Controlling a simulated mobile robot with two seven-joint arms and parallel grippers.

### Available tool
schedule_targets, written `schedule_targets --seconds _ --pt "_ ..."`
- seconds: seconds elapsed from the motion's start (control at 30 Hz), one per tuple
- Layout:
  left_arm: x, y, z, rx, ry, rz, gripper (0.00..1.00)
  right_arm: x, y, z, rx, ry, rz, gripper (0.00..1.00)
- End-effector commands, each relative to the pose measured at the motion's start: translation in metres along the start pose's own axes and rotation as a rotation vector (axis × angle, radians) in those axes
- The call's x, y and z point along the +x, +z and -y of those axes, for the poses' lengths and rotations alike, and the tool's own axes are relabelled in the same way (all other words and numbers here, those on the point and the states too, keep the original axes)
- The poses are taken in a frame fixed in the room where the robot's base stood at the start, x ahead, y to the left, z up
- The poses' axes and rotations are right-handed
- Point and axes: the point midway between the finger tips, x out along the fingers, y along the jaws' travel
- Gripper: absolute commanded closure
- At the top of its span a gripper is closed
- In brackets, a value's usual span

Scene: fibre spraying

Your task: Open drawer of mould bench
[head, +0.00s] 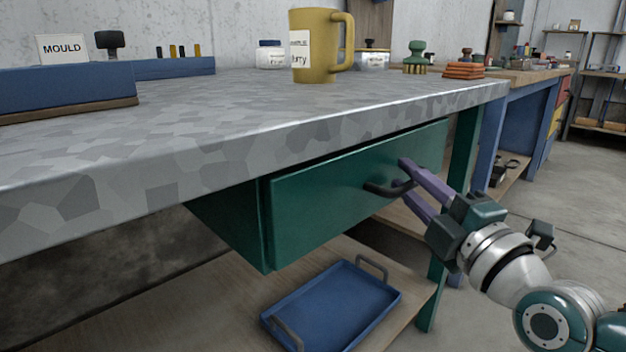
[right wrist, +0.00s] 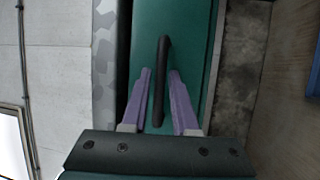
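The mould bench (head: 200,135) has a grey, patchy top, and a green drawer (head: 320,205) hangs beneath it. The drawer's dark bar handle (head: 378,190) is on its front; it also shows in the right wrist view (right wrist: 163,55). I cannot tell whether the drawer is pulled out at all. My right gripper (head: 402,176) is at the handle with its purple fingers apart. In the right wrist view the fingers (right wrist: 160,75) lie on either side of the handle, with a gap to it on each side. My left gripper is out of view.
A mustard mug (head: 315,60), a green brush (head: 416,58) and a blue tray with a MOULD sign (head: 62,48) stand on top. A blue handled tray (head: 335,305) lies on the lower shelf. A blue-legged bench stands behind; open floor is at right.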

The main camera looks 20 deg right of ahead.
Motion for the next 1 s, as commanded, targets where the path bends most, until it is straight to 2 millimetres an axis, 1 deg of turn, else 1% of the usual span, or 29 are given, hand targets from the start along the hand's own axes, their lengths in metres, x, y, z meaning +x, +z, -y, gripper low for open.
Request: schedule_targets --seconds 0.1,0.3,0.33,0.37,1.0 --pt "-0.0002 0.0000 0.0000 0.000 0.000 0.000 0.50 -0.0002 0.0000 -0.0001 0.000 0.000 0.000 0.73" --pt "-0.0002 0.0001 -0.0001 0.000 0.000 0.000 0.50 -0.0004 0.0000 -0.0001 0.000 0.000 0.000 0.95" --pt "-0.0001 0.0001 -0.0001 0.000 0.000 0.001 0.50 -0.0004 0.0000 -0.0002 0.000 0.000 0.000 0.99" --pt "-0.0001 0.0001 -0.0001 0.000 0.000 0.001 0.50 -0.0004 0.0000 -0.0001 0.000 0.000 0.000 1.00" --pt "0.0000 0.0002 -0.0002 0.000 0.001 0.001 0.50 -0.0005 -0.0001 -0.0002 0.000 0.001 0.000 1.00"
